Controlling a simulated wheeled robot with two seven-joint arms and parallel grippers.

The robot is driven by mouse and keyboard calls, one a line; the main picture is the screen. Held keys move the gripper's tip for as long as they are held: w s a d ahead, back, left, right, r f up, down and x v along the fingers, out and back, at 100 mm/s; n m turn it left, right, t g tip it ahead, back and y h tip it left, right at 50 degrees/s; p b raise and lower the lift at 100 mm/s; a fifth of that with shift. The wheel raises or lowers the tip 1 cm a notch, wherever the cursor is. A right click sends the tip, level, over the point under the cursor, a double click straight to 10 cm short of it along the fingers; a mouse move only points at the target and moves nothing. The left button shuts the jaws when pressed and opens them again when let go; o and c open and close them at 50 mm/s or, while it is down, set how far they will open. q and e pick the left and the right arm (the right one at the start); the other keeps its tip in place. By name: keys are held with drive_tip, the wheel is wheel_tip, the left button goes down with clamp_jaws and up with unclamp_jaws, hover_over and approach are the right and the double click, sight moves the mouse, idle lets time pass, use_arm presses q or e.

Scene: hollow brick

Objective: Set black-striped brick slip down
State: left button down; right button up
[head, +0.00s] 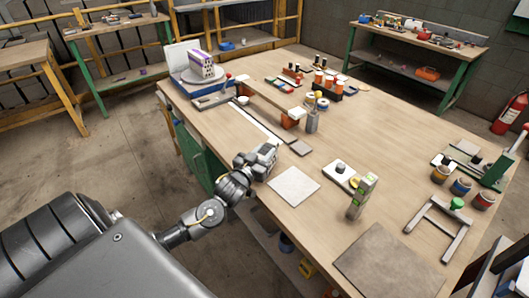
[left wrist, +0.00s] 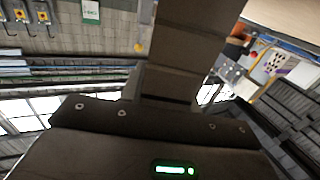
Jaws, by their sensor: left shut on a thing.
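My left gripper (head: 266,158) is at the near left edge of the wooden table (head: 330,130), just left of a pale square pad (head: 293,186). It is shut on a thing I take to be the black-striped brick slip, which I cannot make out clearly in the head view. In the left wrist view, dark segmented shapes (left wrist: 190,50) rise from the gripper body, and I cannot tell slip from fingers there. My right gripper is not in view.
A white switch block (head: 341,173) and an upright grey-green block (head: 362,196) stand right of the pad. A brown mat (head: 390,265) lies at the near edge. A grey frame (head: 440,228) and several pots stand farther right. The table's middle right is clear.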

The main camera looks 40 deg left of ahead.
use_arm(q)
drive_tip(key=c, duration=1)
unclamp_jaws()
drive_tip(key=shift+f, duration=0.1)
drive_tip(key=shift+c, duration=0.2)
